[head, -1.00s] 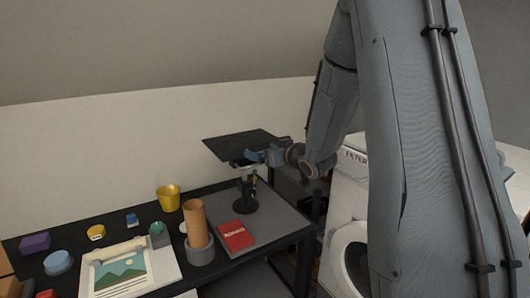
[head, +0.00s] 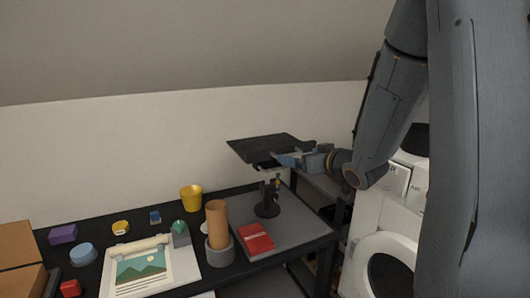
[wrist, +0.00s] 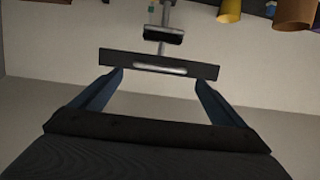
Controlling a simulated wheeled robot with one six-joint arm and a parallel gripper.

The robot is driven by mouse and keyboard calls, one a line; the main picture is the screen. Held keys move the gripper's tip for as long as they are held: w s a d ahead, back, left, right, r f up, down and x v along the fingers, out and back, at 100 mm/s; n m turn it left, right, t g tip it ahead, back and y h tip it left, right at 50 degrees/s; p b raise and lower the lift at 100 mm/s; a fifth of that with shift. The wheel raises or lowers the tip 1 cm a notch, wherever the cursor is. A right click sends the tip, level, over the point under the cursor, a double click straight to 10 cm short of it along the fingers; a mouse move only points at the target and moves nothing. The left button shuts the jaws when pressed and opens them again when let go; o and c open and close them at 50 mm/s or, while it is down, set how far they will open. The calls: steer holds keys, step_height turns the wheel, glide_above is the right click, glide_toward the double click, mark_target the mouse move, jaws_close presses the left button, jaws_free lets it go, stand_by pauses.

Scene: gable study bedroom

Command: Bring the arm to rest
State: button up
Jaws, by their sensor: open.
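My gripper (head: 286,159) is at the end of my arm, above the right part of the black desk (head: 318,240). It is beside a flat dark plate (head: 268,149) that sits over a thin dark stand (head: 267,209). In the wrist view my gripper's two blue fingers (wrist: 160,77) stand wide apart. A dark bar with a pale strip (wrist: 160,64) shows between and beyond the fingertips. I cannot tell whether any finger touches it. Nothing is visibly held.
A red book (head: 256,238), an orange cylinder in a grey holder (head: 219,252) and a yellow cup (head: 191,199) stand on the desk. A picture sheet (head: 152,268) lies further left. A white washing machine (head: 375,225) stands right of the desk, near my arm. The wall above the desk is bare.

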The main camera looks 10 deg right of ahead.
steer(key=s+a+f+g+h, duration=0.1)
steer(key=s+a+f+g, duration=0.2)
steer(key=s, duration=0.6)
steer(key=s+a+f+m+g+h+b, duration=0.1)
steer(key=s+a+f+g, duration=0.3)
steer(key=s, duration=0.5)
steer(key=s+a+f+m+g, duration=0.1)
steer(key=s+a+f+g, duration=0.2)
steer(key=s+f+g, duration=0.3)
steer(key=s+f, duration=0.2)
steer(key=s, duration=0.1)
steer(key=shift+s+a+f+h, duration=0.15)
steer(key=shift+a+f+h, duration=0.2)
steer(key=shift+f+h, duration=0.05)
stand_by(0.6)
